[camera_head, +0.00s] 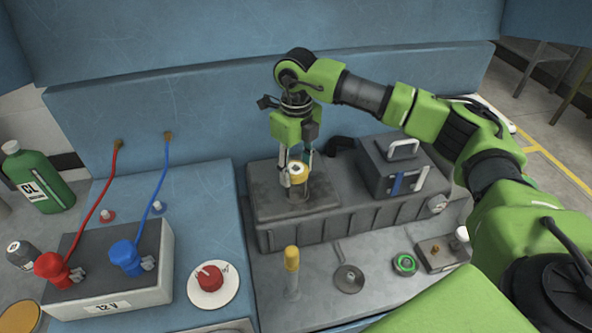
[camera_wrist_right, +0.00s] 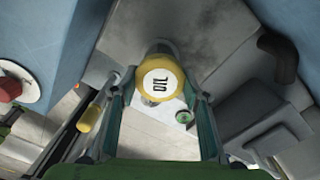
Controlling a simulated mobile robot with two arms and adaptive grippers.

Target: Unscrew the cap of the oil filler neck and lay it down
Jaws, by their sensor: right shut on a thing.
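The yellow cap (camera_wrist_right: 160,85) with a white label reading OIL sits over the metal oil filler neck (camera_head: 299,192). In the head view the cap (camera_head: 298,170) is upright above the neck on the grey engine block. My right gripper (camera_head: 298,174) points down and is shut on the cap, with its fingers on either side in the wrist view (camera_wrist_right: 160,92). Whether the cap still touches the neck I cannot tell. My left gripper is not in view.
A grey box with a handle (camera_head: 400,165) stands right of the neck. A yellow-topped dipstick (camera_head: 291,262), a round metal part (camera_head: 348,278) and a green ring (camera_head: 405,264) occupy the front shelf. A battery (camera_head: 110,270) is at left.

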